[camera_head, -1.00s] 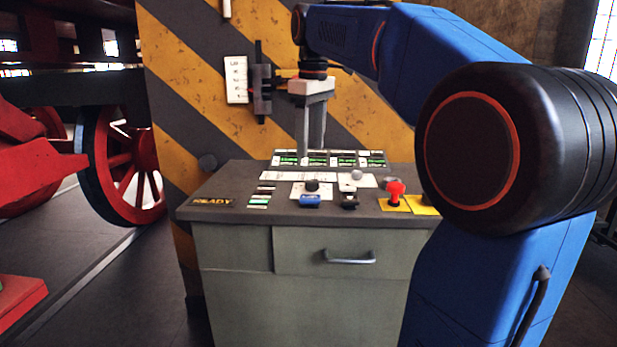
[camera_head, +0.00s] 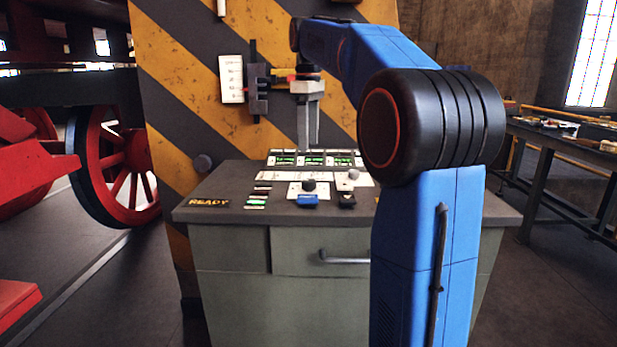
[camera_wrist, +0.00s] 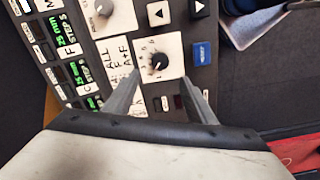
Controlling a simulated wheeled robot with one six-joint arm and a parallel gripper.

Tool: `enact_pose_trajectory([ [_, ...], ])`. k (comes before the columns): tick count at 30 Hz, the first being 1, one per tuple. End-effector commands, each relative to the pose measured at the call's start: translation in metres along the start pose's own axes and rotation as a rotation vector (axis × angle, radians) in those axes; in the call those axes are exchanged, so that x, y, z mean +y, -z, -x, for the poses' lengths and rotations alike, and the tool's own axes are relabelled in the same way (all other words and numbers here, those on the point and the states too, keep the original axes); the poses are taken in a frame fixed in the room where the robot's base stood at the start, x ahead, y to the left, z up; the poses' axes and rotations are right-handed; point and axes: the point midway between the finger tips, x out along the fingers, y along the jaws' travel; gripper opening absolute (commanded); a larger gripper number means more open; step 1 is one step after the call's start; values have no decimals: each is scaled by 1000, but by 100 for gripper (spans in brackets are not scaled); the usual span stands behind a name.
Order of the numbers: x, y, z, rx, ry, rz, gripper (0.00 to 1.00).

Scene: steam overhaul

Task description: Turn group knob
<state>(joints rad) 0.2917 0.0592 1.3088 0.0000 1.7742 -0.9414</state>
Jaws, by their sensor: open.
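The panel's small black knob (camera_head: 309,186) sits on a white plate in the middle of the console top. In the wrist view the black knob (camera_wrist: 157,62) has marks around it and lies beside a label reading ALL, F, A+F. A grey knob (camera_head: 353,174) stands to its right and farther back; it also shows at the top of the wrist view (camera_wrist: 103,9). My gripper (camera_head: 309,147) points down above the console. In the wrist view my gripper (camera_wrist: 160,80) is open, its fingers either side of the black knob's line, with no contact visible.
A blue button (camera_head: 307,201) and a black switch (camera_head: 346,201) sit close in front of the knobs. Green displays (camera_head: 312,159) line the back. A striped pillar (camera_head: 200,90) with a slider (camera_head: 257,88) stands behind. My arm hides the console's right part. A workbench (camera_head: 570,135) is at right.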

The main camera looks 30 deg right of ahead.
Motion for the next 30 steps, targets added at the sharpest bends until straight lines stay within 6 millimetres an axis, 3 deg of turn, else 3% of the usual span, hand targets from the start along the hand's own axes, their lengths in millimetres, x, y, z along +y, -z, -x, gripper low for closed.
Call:
enact_pose_trajectory([
  [12, -1, 0, -74, -1, 1, 0, 51],
  [18, 0, 0, -101, 0, 0, 0, 51],
  [30, 0, 0, -115, 0, -1, 0, 51],
])
